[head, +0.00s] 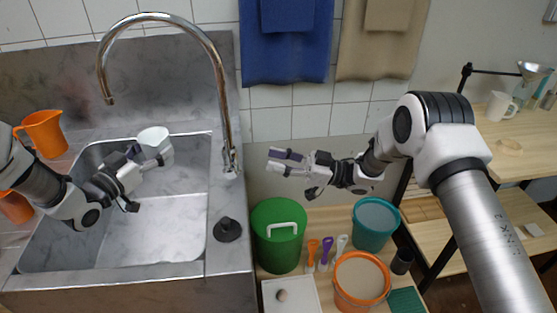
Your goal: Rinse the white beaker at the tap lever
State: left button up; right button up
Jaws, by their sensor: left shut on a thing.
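The white beaker (153,136) is held over the sink basin (170,225), its opening roughly upward. My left gripper (158,156) is shut on it from the front and hides part of its lower side. The tall chrome tap (217,75) arches over the basin; its spout end (108,98) is left of and above the beaker, apart from it. The tap lever (233,160) is low on the tap's base at the basin's right rim. No water is visible at the spout. My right gripper (272,162) is open and empty, a little right of the lever.
An orange jug (44,133) stands left of the basin. A black stopper (227,230) sits on the right rim. Below right are a green bucket (278,256), a teal bucket (375,222) and an orange bucket (361,281). Towels (286,45) hang behind. Wooden shelves (520,150) stand at right.

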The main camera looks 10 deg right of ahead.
pick_arm(q)
jog(key=shift+r, duration=0.1)
dwell(0.5)
jog(key=s+d+r+p, duration=0.1)
jog(key=d+r+p, duration=0.1)
jog(key=d+r, duration=0.2)
jog(key=shift+s+d, duration=0.4)
jog(key=shift+f, duration=0.15)
dwell(0.7)
